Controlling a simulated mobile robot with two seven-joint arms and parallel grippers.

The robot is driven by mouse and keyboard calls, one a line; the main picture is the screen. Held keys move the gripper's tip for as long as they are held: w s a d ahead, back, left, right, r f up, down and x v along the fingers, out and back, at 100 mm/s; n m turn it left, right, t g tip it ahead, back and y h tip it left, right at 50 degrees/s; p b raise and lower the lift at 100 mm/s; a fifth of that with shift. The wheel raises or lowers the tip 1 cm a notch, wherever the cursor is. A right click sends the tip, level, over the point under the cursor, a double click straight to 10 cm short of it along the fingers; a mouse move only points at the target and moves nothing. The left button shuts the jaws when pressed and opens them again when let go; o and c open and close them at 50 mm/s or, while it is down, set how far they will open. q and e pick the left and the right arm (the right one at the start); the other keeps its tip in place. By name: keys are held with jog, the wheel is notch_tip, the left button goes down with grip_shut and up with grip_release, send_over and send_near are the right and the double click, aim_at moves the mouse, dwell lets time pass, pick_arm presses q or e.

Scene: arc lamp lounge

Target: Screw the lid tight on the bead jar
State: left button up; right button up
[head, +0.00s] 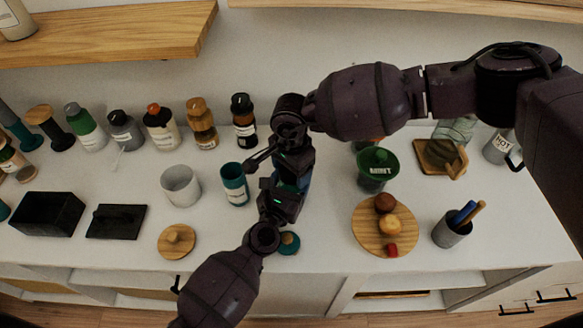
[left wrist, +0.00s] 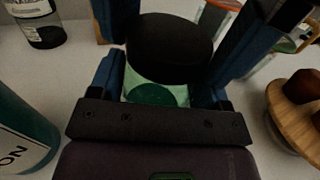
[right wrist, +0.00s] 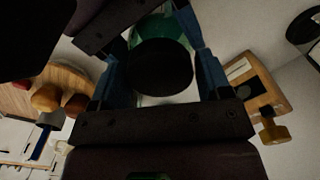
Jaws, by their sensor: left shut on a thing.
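The bead jar, clear with green contents (left wrist: 158,94), sits between my left gripper's blue fingers (left wrist: 160,72) in the left wrist view, with a black lid (left wrist: 170,45) on top. My left gripper (head: 283,195) is shut on the jar. In the right wrist view the black lid (right wrist: 162,68) lies between the fingers of my right gripper (right wrist: 158,65), with the green jar (right wrist: 153,30) beyond it. I cannot tell whether those fingers press on the lid. In the head view the two grippers meet over the table and mostly hide the jar. Whether the lid is tight does not show.
A teal cup (head: 234,185) and a white cup (head: 181,185) stand left of the grippers. A green container (head: 377,168) and a round wooden board (head: 366,236) with small items are to the right. Several bottles line the back. A wooden lid (head: 177,241) lies near the front edge.

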jog(key=o, duration=0.3)
notch_tip(320, 180, up, 12)
jog(key=shift+r, duration=0.1)
dwell(0.6)
pick_arm(q)
jog(key=o, duration=1.8)
jog(key=b+v, duration=0.1)
jog(key=v, duration=0.9)
jog(key=shift+s+a, duration=0.15)
jog(key=shift+s, duration=0.2)
pick_arm(e)
jog(key=shift+f, duration=0.85)
